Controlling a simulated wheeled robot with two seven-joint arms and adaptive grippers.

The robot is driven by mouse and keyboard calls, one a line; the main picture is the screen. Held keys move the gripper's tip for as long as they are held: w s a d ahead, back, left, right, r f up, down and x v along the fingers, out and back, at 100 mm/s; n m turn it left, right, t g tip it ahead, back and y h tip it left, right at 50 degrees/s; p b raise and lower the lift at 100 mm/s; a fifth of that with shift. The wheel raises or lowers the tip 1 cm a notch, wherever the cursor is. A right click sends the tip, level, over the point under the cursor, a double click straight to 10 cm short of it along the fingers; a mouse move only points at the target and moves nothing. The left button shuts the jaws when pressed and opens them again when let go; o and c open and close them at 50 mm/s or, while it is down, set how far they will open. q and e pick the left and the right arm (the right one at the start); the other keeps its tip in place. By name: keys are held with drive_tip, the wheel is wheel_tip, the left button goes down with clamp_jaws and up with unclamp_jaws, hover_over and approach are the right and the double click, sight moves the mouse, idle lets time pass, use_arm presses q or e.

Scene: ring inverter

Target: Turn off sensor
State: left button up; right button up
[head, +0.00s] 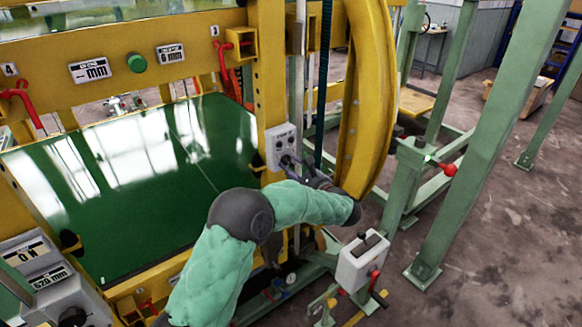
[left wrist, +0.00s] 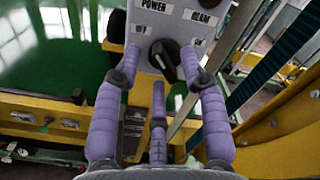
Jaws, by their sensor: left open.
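The sensor box (head: 281,143) is a light grey box on the yellow post, in the middle of the head view. In the left wrist view its face (left wrist: 185,22) carries POWER and BEAM labels, with OFF at left and ON at right. A black rotary knob (left wrist: 163,54) sits below the labels, its grip slanting down to the right. My left gripper (head: 298,172) is at the lower part of the box. In the left wrist view its purple fingers (left wrist: 165,76) are spread open, tips to either side of the knob; contact cannot be told. My right gripper is not in view.
The yellow frame (head: 125,92) surrounds a glossy green panel (head: 130,190) at left. A curved yellow ring (head: 366,100) stands close to the right of the box. A grey control box (head: 362,262) and green posts (head: 470,130) stand further right. The concrete floor is open at lower right.

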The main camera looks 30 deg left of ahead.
use_arm(q)
drive_tip(key=v, duration=1.1)
drive_tip(key=shift+d, duration=0.15)
